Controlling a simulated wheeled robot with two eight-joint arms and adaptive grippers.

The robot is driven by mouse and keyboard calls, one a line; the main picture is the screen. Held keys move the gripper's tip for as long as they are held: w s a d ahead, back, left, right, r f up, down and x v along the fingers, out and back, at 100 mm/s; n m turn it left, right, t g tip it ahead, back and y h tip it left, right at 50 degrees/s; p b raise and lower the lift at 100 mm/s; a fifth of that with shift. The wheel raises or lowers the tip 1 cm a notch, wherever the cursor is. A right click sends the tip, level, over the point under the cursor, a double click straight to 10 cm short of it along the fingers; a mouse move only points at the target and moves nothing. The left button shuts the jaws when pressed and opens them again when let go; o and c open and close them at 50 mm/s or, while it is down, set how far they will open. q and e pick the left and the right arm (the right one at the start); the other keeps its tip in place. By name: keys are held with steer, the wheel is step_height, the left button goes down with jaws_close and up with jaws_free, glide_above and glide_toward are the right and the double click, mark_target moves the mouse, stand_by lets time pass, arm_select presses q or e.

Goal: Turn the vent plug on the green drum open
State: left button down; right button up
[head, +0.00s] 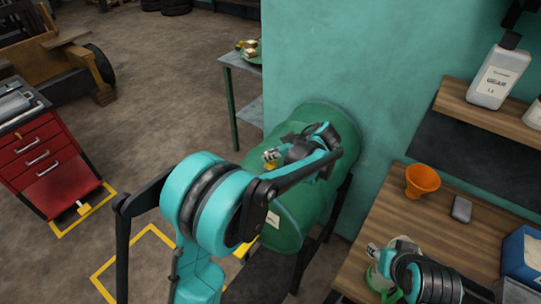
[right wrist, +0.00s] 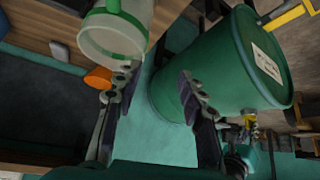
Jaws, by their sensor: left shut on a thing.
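The green drum (head: 285,228) lies on its side on a dark stand against the teal wall. It fills the upper right of the right wrist view (right wrist: 210,65). My left gripper (head: 271,158) is at the drum's upper side, shut on the vent plug, a small yellow piece (head: 270,167) mostly hidden by the fingers. The plug's turn angle cannot be made out. The yellow piece also shows in the right wrist view (right wrist: 250,121). My right gripper (right wrist: 158,92) is open with nothing between its fingers, above the bench beside a clear jug with a green band (right wrist: 115,32).
The wooden bench (head: 440,235) at right holds an orange funnel (head: 422,181), a grey phone-like item (head: 461,209) and a blue box (head: 522,255). A shelf (head: 490,118) carries a white bottle (head: 497,77).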

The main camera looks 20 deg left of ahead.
arm_select(q)
steer(key=shift+f+n, duration=0.1)
steer(key=shift+n, duration=0.2)
stand_by(0.4)
steer(key=c, duration=1.6)
jaws_free()
steer(key=shift+d, duration=0.1)
steer(key=v, duration=1.2)
steer(key=shift+w, duration=0.2)
